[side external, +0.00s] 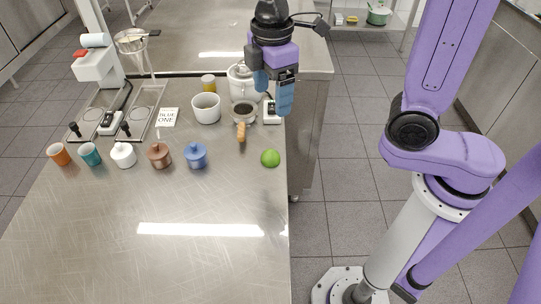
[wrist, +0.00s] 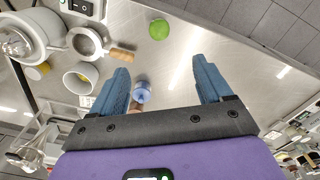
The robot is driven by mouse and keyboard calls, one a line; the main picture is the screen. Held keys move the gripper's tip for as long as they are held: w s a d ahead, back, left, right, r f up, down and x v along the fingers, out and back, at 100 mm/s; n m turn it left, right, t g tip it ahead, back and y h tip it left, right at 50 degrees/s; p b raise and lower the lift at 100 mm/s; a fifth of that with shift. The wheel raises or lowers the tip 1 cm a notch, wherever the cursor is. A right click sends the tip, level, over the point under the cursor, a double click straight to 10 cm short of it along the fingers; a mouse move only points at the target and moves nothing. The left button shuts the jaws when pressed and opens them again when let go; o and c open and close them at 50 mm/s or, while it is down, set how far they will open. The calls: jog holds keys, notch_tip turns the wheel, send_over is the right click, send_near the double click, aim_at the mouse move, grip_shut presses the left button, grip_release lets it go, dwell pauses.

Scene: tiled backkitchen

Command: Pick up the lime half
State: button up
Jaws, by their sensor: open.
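The lime half (side external: 270,158) is a bright green rounded piece resting on the steel table near its right edge in the side view. It also shows at the top middle of the wrist view (wrist: 159,29), beyond my fingertips. Its cut face cannot be made out. My gripper (side external: 273,92) has blue fingers and hangs above the back right of the table, apart from the lime half. In the wrist view my two fingers (wrist: 163,72) are spread wide with nothing held between them.
A strainer with a wooden handle (side external: 242,132), a white pot (side external: 206,108) and a white appliance (side external: 240,82) stand near my gripper. A blue lidded jar (side external: 196,155), a brown jar (side external: 159,155) and cups stand left of the lime half. The table front is clear.

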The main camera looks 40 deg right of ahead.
aim_at(271, 152)
jog(key=shift+w+a+r, duration=0.1)
jog(key=shift+r, duration=0.05)
notch_tip(271, 152, down, 17)
jog(key=shift+f, duration=0.2)
dwell(0.9)
jog(key=c, duration=1)
